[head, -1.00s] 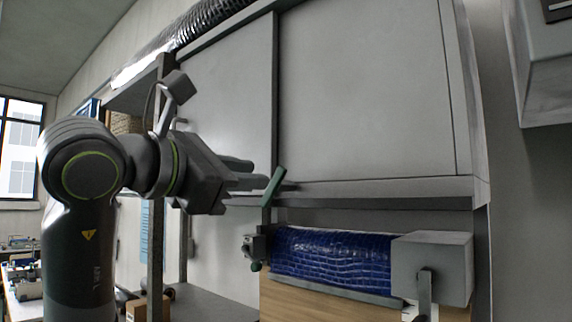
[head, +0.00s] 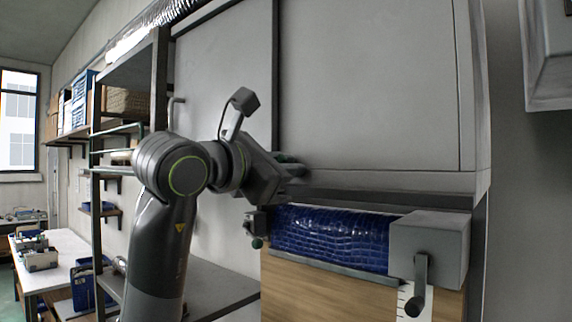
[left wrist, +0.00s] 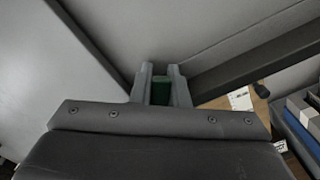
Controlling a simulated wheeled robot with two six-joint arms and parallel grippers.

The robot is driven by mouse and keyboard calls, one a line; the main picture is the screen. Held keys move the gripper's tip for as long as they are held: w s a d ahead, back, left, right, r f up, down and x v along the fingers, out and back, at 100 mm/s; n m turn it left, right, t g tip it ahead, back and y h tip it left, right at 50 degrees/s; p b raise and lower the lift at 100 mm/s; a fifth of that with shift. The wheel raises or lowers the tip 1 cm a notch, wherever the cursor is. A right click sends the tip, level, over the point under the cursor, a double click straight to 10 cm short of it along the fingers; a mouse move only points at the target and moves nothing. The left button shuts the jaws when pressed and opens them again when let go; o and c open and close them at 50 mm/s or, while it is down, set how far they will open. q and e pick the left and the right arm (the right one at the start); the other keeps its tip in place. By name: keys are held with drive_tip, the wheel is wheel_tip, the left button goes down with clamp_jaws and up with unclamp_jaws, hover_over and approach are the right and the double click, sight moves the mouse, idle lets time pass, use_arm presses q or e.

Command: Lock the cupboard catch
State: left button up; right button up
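The cupboard (head: 370,90) is a large grey cabinet with a sliding-type front panel and a lower ledge. Its catch has a green lever (head: 286,157), mostly hidden behind my left gripper (head: 292,166) at the cupboard's lower edge in the head view. In the left wrist view the green lever (left wrist: 160,92) lies between the two fingertips of my left gripper (left wrist: 161,86). No clear gap shows beside it, but whether the fingers press on it cannot be told. The lever's angle is hidden. My right gripper is in neither view.
Below the cupboard are a blue ribbed roll (head: 330,240) and a grey box with a crank (head: 420,285). An open shelf rack (head: 160,80) stands left; a white workbench (head: 60,265) is farther back.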

use_arm(q)
clamp_jaws()
drive_tip(key=shift+a+n+b, duration=0.1)
drive_tip(key=shift+n+b, duration=0.2)
drive_tip(key=shift+b, duration=0.15)
drive_tip(key=shift+w+a+n+b, duration=0.25)
drive_tip(key=shift+n+b, duration=0.65)
drive_tip(key=shift+w+a+r+n+b, duration=0.15)
drive_tip(key=shift+r+n+b, duration=0.1)
drive_tip(key=shift+n, duration=0.25)
drive_tip(key=shift+w+a+r+n+b, duration=0.15)
drive_tip(key=shift+n+b, duration=0.1)
drive_tip(key=shift+n, duration=0.25)
drive_tip(key=shift+s, duration=0.1)
drive_tip(key=shift+o, duration=1.7)
unclamp_jaws()
